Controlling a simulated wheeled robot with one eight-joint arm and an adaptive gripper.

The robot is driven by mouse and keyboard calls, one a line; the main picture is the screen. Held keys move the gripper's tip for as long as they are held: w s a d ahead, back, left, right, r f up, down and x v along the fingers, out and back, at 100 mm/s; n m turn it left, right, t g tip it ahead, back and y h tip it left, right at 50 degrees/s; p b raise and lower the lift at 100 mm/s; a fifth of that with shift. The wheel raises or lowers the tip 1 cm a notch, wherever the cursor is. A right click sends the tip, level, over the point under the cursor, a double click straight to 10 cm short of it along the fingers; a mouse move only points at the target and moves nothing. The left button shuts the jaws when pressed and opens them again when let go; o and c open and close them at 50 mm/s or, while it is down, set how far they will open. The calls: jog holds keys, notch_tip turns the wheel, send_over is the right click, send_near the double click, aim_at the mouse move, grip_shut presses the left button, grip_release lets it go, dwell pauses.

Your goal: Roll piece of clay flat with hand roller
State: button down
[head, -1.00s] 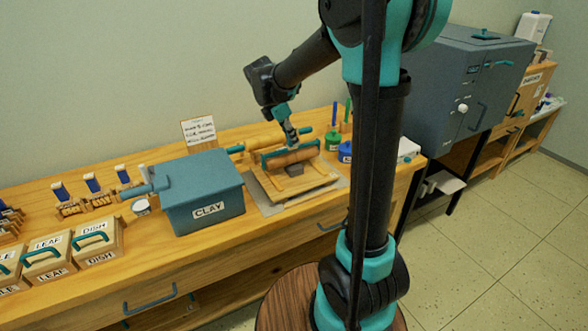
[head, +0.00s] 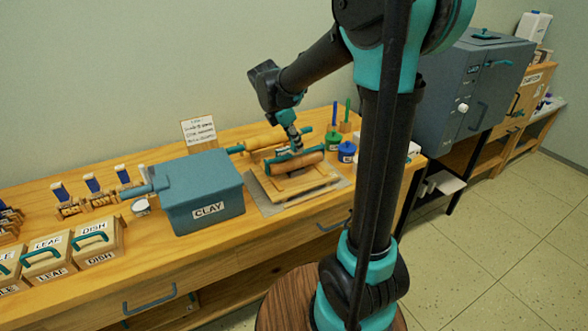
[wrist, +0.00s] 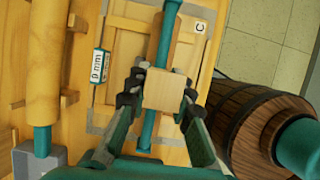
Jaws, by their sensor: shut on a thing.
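My gripper (head: 293,145) is shut on the hand roller (head: 296,163), which has a teal frame and a brown cylinder. In the wrist view, my gripper's fingers (wrist: 165,90) close on the roller's pale wooden grip block (wrist: 166,89), and its teal bar and brown cylinder (wrist: 177,45) lie beyond. The roller is low over a wooden board (head: 312,184) on a grey mat. The board also shows in the wrist view (wrist: 125,30). The clay piece is hidden, apparently by the roller; whether the roller touches it I cannot tell.
A blue-grey CLAY box (head: 205,192) stands just left of the board. A larger rolling pin (head: 264,141) lies behind it, and tool pots (head: 347,151) stand to the right. The kiln (head: 468,85) is further right. A wooden barrel-like stool (wrist: 262,125) shows in the wrist view.

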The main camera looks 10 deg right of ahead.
jog(key=shift+s+d, duration=0.1)
jog(key=shift+s, duration=0.15)
jog(key=shift+w+a+f, duration=0.15)
jog(key=shift+w+a, duration=0.05)
jog(key=shift+w, duration=0.25)
jog(key=shift+w+a+f, duration=0.15)
jog(key=shift+w, duration=0.4)
jog(key=shift+w+a+r, duration=0.1)
jog(key=shift+w+a, duration=0.15)
jog(key=shift+w, duration=0.55)
jog(key=shift+s, duration=0.1)
